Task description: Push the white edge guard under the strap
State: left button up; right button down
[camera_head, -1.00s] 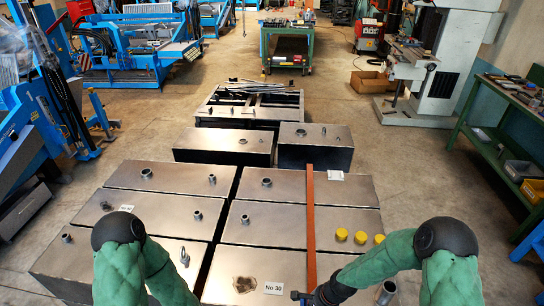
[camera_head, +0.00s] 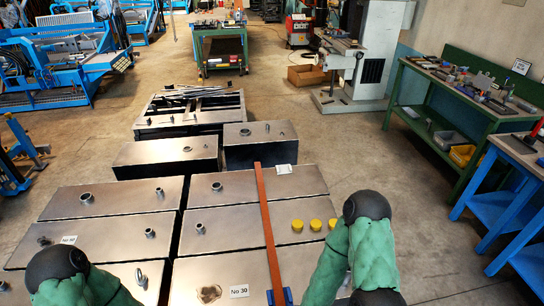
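The white edge guard (camera_head: 284,169) is a small pale piece at the far edge of the back right metal box. It lies just right of the strap, with a small gap between them. The orange-brown strap (camera_head: 265,215) runs front to back across the right row of boxes. Blue parts (camera_head: 286,296) show at its near end, by the bottom edge. My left arm shows only at the bottom left, and my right arm is bent at the lower right, beside the yellow caps. Both grippers are out of view.
Metal boxes (camera_head: 230,250) carry upright pipe stubs. Two more boxes (camera_head: 260,145) stand behind. Clear floor (camera_head: 390,190) lies to the right, before a green workbench (camera_head: 455,110).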

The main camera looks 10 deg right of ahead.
aim_at(281, 169)
jog(key=z, duration=0.75)
jog(key=l+z, duration=1.15)
jog(key=i+l+z, duration=0.15)
jog(key=z, duration=0.2)
jog(key=i+l+z, duration=0.15)
jog(key=i+l, duration=0.15)
jog(key=i+l+z, duration=0.15)
jog(key=i, duration=0.3)
jog(key=i+l+z, duration=0.15)
jog(key=i+l, duration=0.2)
jog(key=i+u, duration=0.65)
jog(key=u, duration=0.15)
jog(key=i+u, duration=0.45)
jog(key=i+j+u, duration=0.2)
jog(key=i+u, duration=0.15)
jog(key=i, duration=0.15)
jog(key=i+u, duration=0.75)
jog(key=i, duration=0.2)
jog(key=i+u, duration=0.4)
jog(key=i+l+u, duration=0.2)
jog(key=i+u, duration=0.25)
jog(key=i+l+u, duration=0.25)
jog(key=i+u, duration=0.15)
